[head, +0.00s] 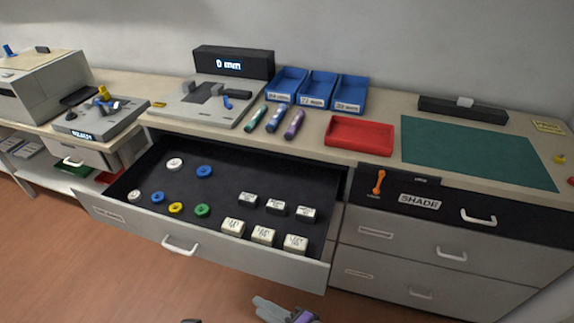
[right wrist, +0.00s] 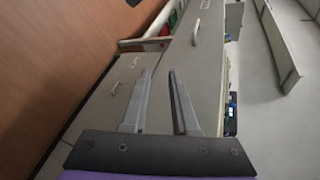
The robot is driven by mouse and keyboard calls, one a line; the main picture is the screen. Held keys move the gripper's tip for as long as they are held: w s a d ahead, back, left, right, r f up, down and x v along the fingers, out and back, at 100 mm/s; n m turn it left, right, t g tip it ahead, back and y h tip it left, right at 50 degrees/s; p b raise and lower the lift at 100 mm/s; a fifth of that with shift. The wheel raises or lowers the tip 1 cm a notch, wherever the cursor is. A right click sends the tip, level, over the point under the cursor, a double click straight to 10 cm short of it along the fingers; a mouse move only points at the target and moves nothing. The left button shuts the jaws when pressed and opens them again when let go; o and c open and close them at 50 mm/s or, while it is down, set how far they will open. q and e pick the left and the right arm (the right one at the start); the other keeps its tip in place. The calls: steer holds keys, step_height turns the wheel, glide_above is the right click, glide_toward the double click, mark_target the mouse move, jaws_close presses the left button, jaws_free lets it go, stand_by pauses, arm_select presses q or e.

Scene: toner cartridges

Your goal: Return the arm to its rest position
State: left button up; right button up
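My right gripper (head: 264,306) is at the bottom edge of the head view, in front of the open drawer (head: 215,253) and lower than its contents. In the right wrist view its two grey fingers (right wrist: 160,73) stand apart with nothing between them. It touches nothing that I can see. My left gripper cannot be made out in the head view; only a small dark bit shows at the bottom edge, too little to name.
The open drawer juts out, holding coloured rings (head: 203,210) and several pale labelled blocks (head: 263,235). On the counter are blue bins (head: 317,89), three cartridges (head: 273,119), a red tray (head: 359,135) and a green mat (head: 475,152). Wooden floor (head: 120,275) is clear at left.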

steer(key=s+d+f+n+g+h, duration=0.2)
steer(key=d+n+h, duration=0.3)
steer(key=d, duration=0.6)
steer(key=s+d+f+n+g+h, duration=0.15)
steer(key=d+n+h, duration=0.35)
steer(key=d, duration=0.5)
arm_select(q)
step_height(320, 180, up, 14)
steer(key=w+p, duration=0.2)
steer(key=p, duration=1.1)
steer(key=shift+w+a+r+t, duration=0.15)
steer(key=shift+w+r+t, duration=0.1)
steer(key=shift+t, duration=0.05)
arm_select(e)
step_height(320, 180, up, 15)
steer(key=w+t, duration=0.1)
steer(key=shift+w+d+h, duration=0.2)
steer(key=shift+d+h, duration=0.2)
steer(key=shift+d, duration=0.05)
arm_select(q)
steer(key=shift+s, duration=0.2)
arm_select(e)
steer(key=shift+s+f, duration=0.1)
steer(key=shift+s, duration=0.05)
arm_select(q)
steer(key=shift+w, duration=0.1)
arm_select(e)
steer(key=shift+d, duration=0.1)
